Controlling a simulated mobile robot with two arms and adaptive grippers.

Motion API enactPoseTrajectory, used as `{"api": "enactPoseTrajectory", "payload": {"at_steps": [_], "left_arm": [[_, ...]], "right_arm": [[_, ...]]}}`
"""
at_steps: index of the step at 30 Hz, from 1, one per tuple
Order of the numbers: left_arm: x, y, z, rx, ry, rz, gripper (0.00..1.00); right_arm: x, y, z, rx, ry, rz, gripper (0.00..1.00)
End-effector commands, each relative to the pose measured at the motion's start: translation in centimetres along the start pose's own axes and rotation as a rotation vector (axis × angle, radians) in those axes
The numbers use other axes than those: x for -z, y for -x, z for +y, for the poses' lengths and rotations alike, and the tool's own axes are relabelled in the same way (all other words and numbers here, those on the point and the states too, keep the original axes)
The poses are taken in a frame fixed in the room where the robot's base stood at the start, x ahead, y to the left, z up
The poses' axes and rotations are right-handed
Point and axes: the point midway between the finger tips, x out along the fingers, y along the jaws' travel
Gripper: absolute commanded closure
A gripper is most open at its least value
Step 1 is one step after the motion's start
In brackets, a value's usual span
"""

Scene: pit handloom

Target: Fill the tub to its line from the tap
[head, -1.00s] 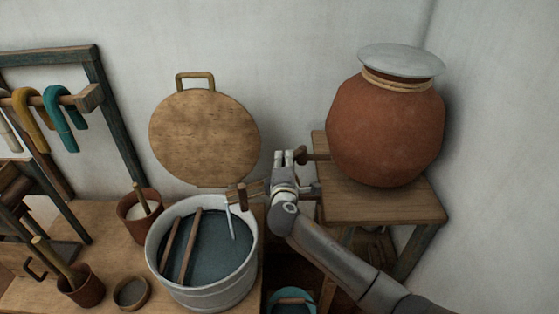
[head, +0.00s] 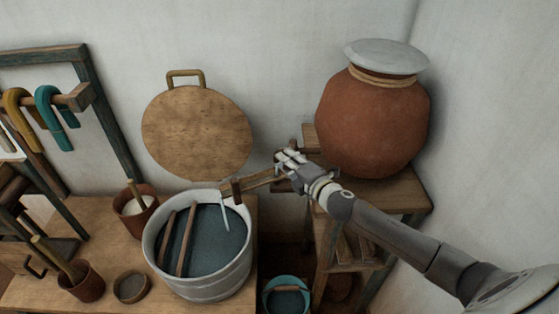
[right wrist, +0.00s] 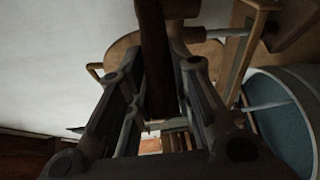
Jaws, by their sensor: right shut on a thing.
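The grey metal tub (head: 152,262) stands on the low wooden bench with dark blue water (head: 222,245) in it. A thin pale stream (head: 226,215) falls from the end of a wooden trough (head: 262,181) into the tub; the tub also shows in the right wrist view (right wrist: 252,83). I cannot make out the tub's line. My right gripper (head: 284,160) is at the tap side of the clay jar (head: 372,125), shut on a dark wooden piece (right wrist: 155,60), seemingly the tap handle. The tap itself is mostly hidden by the gripper. My left gripper is out of view.
Two wooden sticks (head: 187,240) lie in the tub. The jar stands on a wooden stand (head: 412,192). A round wooden lid (head: 198,135) leans on the wall. Small pots (head: 88,288) and a shallow bowl (head: 131,287) crowd the bench's left; a teal bucket (head: 270,300) sits below.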

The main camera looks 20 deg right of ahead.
Motion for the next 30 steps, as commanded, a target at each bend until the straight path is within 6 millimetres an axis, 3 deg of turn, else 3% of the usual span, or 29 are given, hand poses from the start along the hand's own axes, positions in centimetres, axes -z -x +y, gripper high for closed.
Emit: {"api": "enactPoseTrajectory", "payload": {"at_steps": [13, 14, 18, 30], "left_arm": [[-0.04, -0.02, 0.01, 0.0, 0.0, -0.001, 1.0], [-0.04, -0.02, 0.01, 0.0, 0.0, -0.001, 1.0], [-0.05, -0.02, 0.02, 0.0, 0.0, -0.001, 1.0], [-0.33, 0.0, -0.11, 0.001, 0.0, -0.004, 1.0]], "right_arm": [[-0.25, 0.23, -0.19, 0.001, 0.0, 0.007, 1.0], [-0.25, 0.23, -0.19, 0.001, 0.0, 0.007, 0.75], [-0.27, 0.22, -0.17, 0.001, 0.0, 0.007, 0.57], [-0.39, 0.24, 0.55, -0.004, 0.002, 0.007, 0.57]]}}
